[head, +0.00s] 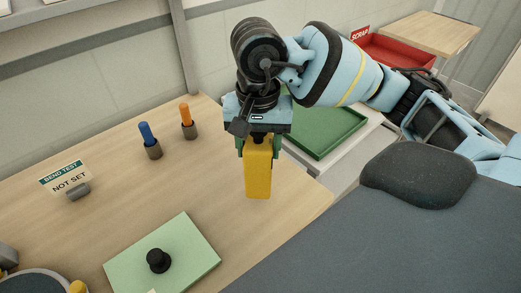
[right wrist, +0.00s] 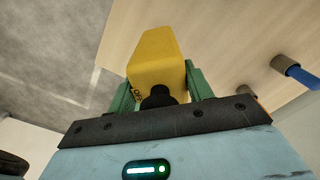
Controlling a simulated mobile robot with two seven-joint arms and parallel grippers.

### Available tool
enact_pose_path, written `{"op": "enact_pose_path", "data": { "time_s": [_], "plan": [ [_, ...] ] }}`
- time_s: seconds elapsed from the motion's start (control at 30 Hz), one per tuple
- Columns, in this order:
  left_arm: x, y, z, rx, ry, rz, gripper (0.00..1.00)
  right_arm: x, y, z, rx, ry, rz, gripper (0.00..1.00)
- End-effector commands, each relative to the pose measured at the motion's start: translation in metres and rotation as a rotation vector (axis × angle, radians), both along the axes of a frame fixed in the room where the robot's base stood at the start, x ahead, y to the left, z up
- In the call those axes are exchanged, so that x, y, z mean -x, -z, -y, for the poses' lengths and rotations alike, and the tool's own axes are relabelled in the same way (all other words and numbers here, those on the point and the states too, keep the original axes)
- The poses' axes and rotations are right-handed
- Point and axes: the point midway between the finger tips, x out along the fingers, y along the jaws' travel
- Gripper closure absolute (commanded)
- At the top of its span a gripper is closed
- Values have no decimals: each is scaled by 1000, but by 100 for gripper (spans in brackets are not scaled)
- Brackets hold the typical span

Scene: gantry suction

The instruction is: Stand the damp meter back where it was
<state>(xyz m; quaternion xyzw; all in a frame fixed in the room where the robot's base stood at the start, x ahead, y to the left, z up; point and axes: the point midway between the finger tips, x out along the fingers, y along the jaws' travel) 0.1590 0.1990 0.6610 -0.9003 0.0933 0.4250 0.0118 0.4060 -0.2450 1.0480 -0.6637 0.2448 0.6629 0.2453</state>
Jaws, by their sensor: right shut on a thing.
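A yellow block-shaped thing, which I take to be the damp meter (head: 258,178), hangs upright below my right gripper (head: 259,150) in the head view. The green fingers of the right gripper are shut on its upper part. It is over the right part of the wooden table; I cannot tell whether its lower end touches the top. In the right wrist view the yellow meter (right wrist: 155,60) sits between the green fingers (right wrist: 158,92), with a dark round part near its gripped end. My left gripper is not in view.
Blue (head: 149,138) and orange (head: 186,117) handled things stand in dark holders behind left. A "BEND TEST NOT SET" sign (head: 66,178) is at left. A pale green board (head: 185,255) with a black knob (head: 159,260) lies in front. A green tray (head: 325,135) and red scrap tray (head: 400,52) are right.

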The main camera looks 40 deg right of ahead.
Motion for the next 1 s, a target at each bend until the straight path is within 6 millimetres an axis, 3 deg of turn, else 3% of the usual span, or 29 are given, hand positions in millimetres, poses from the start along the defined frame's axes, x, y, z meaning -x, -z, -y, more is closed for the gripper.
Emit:
{"op": "enact_pose_path", "data": {
  "time_s": [0.4, 0.63, 1.0],
  "plan": [
    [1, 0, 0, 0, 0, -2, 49, -13, 1, 14, 0, 5, 1, 100],
    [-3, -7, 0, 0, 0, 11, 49, -12, 33, 13, 0, 1, 1, 100],
    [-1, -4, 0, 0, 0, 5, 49, -12, 39, 12, -1, 0, 1, 100]
  ]
}}
